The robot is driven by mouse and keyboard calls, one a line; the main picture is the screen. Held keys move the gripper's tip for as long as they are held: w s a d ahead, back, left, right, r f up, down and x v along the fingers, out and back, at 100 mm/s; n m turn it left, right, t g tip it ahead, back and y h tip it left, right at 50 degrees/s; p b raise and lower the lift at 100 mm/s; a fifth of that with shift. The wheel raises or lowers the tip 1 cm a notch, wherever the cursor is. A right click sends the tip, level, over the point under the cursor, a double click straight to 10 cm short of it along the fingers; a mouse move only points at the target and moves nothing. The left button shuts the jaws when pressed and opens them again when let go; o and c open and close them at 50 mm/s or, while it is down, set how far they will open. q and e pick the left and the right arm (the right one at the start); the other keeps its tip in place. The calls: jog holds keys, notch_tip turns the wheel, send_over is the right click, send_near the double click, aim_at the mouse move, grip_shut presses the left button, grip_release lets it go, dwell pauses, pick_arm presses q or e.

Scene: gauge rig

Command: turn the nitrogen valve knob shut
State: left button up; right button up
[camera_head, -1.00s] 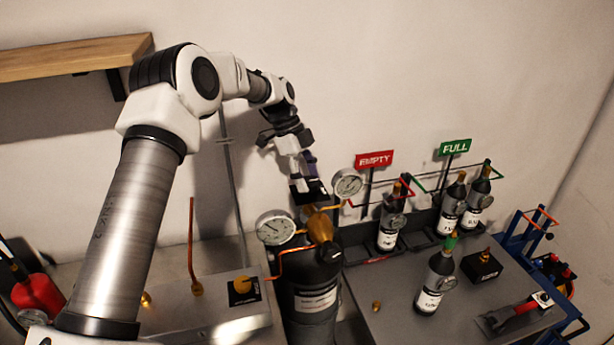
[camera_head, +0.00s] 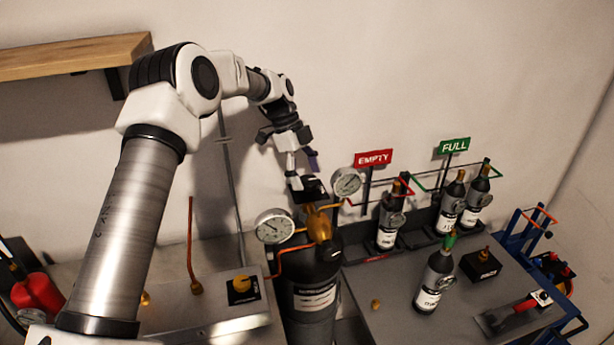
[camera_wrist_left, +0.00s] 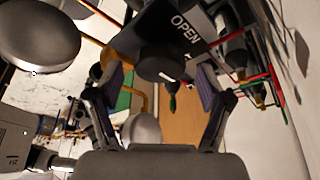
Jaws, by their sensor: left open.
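The nitrogen cylinder (camera_head: 314,300) is dark with a pale label and stands at the middle bottom of the head view. Its brass valve body (camera_head: 319,226) is on top. The black plate (camera_head: 312,188) above the valve also shows in the wrist view (camera_wrist_left: 196,20), lettered OPEN. The round black valve knob (camera_wrist_left: 159,62) is in front of that plate. My left gripper (camera_head: 302,167) is over the valve. In the wrist view it (camera_wrist_left: 160,88) is open, its two purple-padded fingers either side of the knob's line, with visible gaps and no clear contact.
Two round gauges, left (camera_head: 275,227) and right (camera_head: 346,182), flank the valve on copper pipes. Small bottles stand in racks by the EMPTY sign (camera_head: 374,158) and FULL sign (camera_head: 455,146). One bottle (camera_head: 434,282) stands on the grey bench (camera_head: 388,325). A wooden shelf (camera_head: 70,58) is upper left.

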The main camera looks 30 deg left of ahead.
pick_arm(q)
jog(key=v, duration=1.1)
jog(key=shift+r, duration=0.2)
jog(key=shift+w, duration=0.1)
